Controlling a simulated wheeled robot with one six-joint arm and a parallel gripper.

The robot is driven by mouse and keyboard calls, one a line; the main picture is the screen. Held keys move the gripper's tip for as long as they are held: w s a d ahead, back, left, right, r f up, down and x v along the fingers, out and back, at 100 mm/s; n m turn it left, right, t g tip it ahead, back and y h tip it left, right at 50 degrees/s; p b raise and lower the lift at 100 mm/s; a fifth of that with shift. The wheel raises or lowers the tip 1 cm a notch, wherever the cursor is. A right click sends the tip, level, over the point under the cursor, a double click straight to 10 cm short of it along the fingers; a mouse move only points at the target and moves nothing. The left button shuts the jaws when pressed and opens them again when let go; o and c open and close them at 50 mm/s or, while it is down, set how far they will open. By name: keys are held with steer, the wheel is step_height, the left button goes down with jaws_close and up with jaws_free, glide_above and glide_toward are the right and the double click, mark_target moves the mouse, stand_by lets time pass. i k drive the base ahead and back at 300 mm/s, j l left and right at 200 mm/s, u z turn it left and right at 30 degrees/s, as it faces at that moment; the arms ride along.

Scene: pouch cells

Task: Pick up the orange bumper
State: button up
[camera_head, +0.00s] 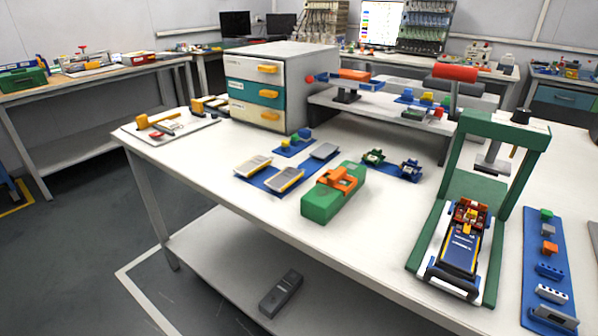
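An orange part with an open, bracket-like shape (340,181), which looks like the orange bumper, rests on top of a green block (321,206) near the middle of the white table (235,190). Other orange pieces show too: a flat orange piece on a blue holder (355,74) on the raised shelf, and a small orange block (549,248) on the blue strip tray at the right. I cannot tell for certain which one is the bumper. My gripper is not in this view.
A green frame (453,150) with a dark blue device (462,246) stands at the right. Blue trays (273,180) with pouch cells lie left of the green block. A drawer cabinet (280,85) stands behind. Bare tabletop lies in front and at left.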

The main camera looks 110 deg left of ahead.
mark_target(340, 173)
steer(key=u, duration=3.2)
